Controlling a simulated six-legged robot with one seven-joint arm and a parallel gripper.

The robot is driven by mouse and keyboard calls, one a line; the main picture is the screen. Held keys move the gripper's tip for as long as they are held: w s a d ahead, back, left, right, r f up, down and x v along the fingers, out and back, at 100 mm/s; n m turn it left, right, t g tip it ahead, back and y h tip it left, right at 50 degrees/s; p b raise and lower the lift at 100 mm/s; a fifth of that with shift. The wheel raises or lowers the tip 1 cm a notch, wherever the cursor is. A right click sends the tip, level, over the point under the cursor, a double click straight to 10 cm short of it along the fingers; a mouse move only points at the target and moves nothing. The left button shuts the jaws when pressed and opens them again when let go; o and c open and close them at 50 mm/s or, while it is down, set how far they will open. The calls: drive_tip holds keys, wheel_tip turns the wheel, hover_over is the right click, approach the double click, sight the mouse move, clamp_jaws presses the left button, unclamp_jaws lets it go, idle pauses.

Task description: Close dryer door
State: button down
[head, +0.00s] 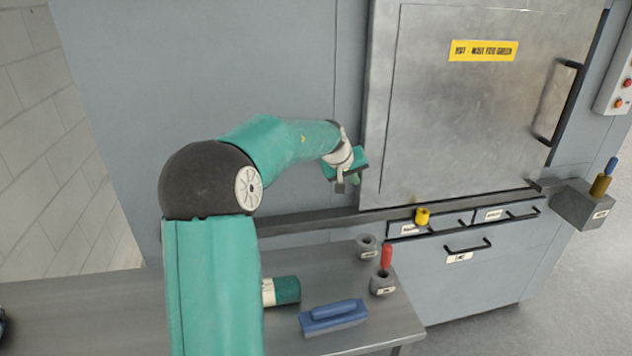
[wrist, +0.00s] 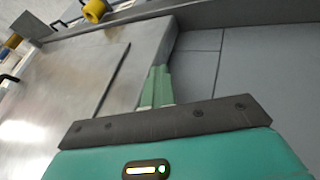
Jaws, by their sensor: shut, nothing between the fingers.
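The dryer door (head: 455,120) is a large brushed-metal panel with a yellow warning label (head: 483,51) and a dark bar handle (head: 560,100) at its right. A dark strip runs along its right edge; I cannot tell whether the door is fully seated. My gripper (head: 347,186) is shut and empty beside the door's lower left edge. In the wrist view, the green fingers (wrist: 156,88) are together and overlap the edge of the door (wrist: 60,85). I cannot tell whether they touch it.
A grey ledge (head: 310,219) runs below the door, with a yellow knob (head: 422,216) above drawers (head: 430,229). A grey box (head: 582,207) is at the right.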

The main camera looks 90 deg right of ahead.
sight(384, 174)
drive_tip(key=s, duration=0.4)
drive_tip(key=s+d, duration=0.1)
drive_tip(key=s, duration=0.3)
drive_tip(key=s+d, duration=0.1)
drive_tip(key=s, duration=0.3)
drive_tip(key=shift+s, duration=0.4)
drive_tip(key=shift+s+r, duration=0.2)
drive_tip(key=shift+s, duration=0.05)
drive_tip(key=shift+s, duration=0.1)
drive_tip(key=shift+w+d, duration=0.1)
drive_tip(key=shift+w, duration=0.2)
drive_tip(key=w, duration=0.4)
drive_tip(key=shift+w+a, duration=0.15)
drive_tip(key=shift+a, duration=0.15)
drive_tip(key=v, duration=0.9)
drive_tip(key=shift+a, duration=0.1)
drive_tip(key=shift+w+a+r, duration=0.15)
drive_tip(key=shift+r, duration=0.1)
